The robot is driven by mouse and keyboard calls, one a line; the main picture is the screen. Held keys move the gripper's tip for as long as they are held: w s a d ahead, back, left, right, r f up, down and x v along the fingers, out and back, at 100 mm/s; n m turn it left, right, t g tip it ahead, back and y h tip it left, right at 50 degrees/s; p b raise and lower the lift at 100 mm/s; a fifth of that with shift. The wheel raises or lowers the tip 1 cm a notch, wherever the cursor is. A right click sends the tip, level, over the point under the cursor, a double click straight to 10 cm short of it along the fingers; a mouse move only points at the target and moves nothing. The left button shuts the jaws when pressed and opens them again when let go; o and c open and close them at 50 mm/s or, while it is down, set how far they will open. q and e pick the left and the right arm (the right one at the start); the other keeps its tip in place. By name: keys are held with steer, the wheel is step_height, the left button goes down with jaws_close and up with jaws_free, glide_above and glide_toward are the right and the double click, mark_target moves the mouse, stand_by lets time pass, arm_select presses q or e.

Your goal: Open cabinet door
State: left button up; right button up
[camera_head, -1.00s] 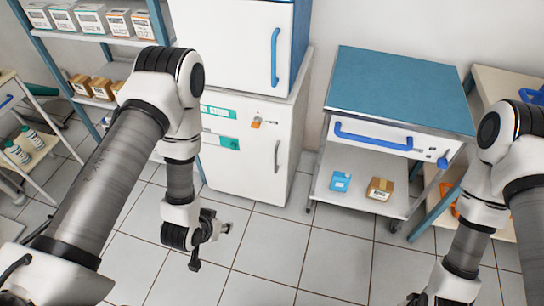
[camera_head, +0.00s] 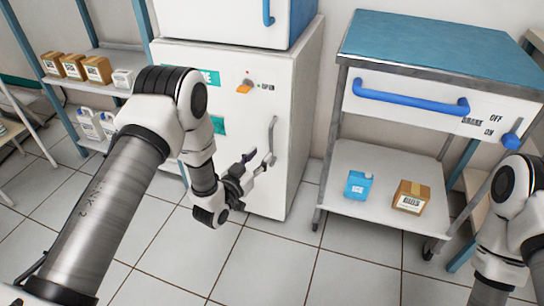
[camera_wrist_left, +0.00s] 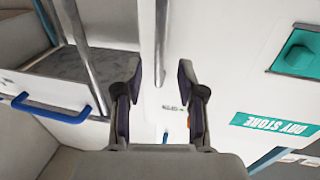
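The white lower cabinet door (camera_head: 240,125) is shut, with a grey vertical handle (camera_head: 271,140) on its right side and an orange latch (camera_head: 245,87) near an "OPEN" mark. My left gripper (camera_head: 257,163) is at the lower part of this handle, its fingers apart. In the left wrist view, the handle (camera_wrist_left: 161,35) runs between the two open fingers (camera_wrist_left: 160,80), with a gap on each side. I cannot tell how deep it sits between them. A green "DRY STORE" label (camera_wrist_left: 273,125) shows upside down there. My right arm is at the right edge; its gripper is out of frame.
A blue-topped cart (camera_head: 430,50) with a blue drawer handle (camera_head: 410,98) stands right of the cabinet. Its lower shelf holds a blue container (camera_head: 359,185) and a brown box (camera_head: 412,196). A shelf rack (camera_head: 110,60) stands left. Tiled floor in front is clear.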

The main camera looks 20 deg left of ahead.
mark_target(270, 145)
arm_select(q)
steer(key=b+x, duration=0.2)
steer(key=x, duration=0.4)
steer(key=shift+w+d, duration=0.15)
steer(key=shift+w, duration=0.3)
steer(key=shift+c, duration=0.2)
jaws_close()
